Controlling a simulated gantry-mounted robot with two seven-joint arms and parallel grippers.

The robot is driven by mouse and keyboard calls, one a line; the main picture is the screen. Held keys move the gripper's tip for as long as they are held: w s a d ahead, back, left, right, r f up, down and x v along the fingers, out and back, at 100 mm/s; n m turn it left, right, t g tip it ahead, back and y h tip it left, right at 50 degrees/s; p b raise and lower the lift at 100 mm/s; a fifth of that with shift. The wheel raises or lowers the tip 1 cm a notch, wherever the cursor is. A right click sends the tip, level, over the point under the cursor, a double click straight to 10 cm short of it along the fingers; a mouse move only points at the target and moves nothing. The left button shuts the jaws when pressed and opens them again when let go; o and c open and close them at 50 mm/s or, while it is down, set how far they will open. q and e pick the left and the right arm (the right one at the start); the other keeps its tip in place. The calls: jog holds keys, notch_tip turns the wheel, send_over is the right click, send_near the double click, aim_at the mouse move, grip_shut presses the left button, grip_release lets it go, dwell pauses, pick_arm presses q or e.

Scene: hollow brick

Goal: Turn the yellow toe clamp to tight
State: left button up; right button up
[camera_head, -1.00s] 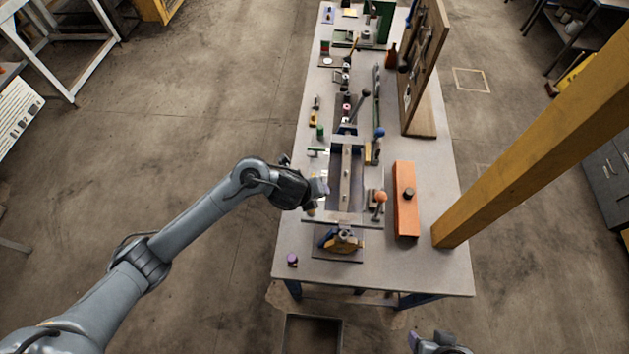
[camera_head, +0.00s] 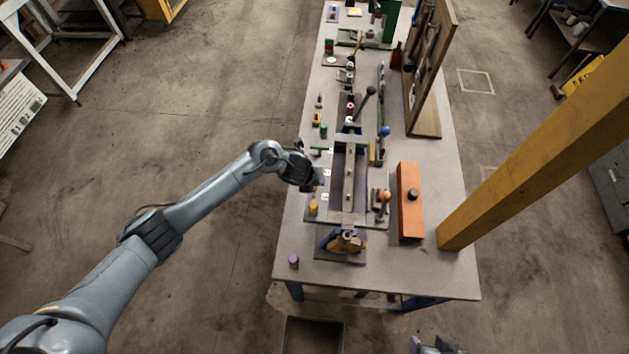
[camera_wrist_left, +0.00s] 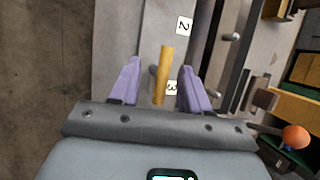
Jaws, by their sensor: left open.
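The yellow toe clamp's bar handle (camera_wrist_left: 163,75) stands between my left gripper's two purple fingers (camera_wrist_left: 160,67) in the left wrist view, lengthwise along them. A gap shows on both sides, so the fingers are open and do not visibly touch it. A printed 3 lies beside its near end and a 2 farther on. In the head view my left gripper (camera_head: 318,180) is over the left edge of the long fixture (camera_head: 360,218). My right gripper (camera_head: 436,345) is cut off at the bottom edge.
An orange-ball lever (camera_head: 384,196) stands on the fixture's right side, and shows in the wrist view (camera_wrist_left: 295,137). An orange block (camera_head: 410,200) lies to the right. The table's front left is mostly clear.

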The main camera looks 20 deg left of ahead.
pick_arm(q)
jog(key=shift+x, duration=0.95)
grip_shut()
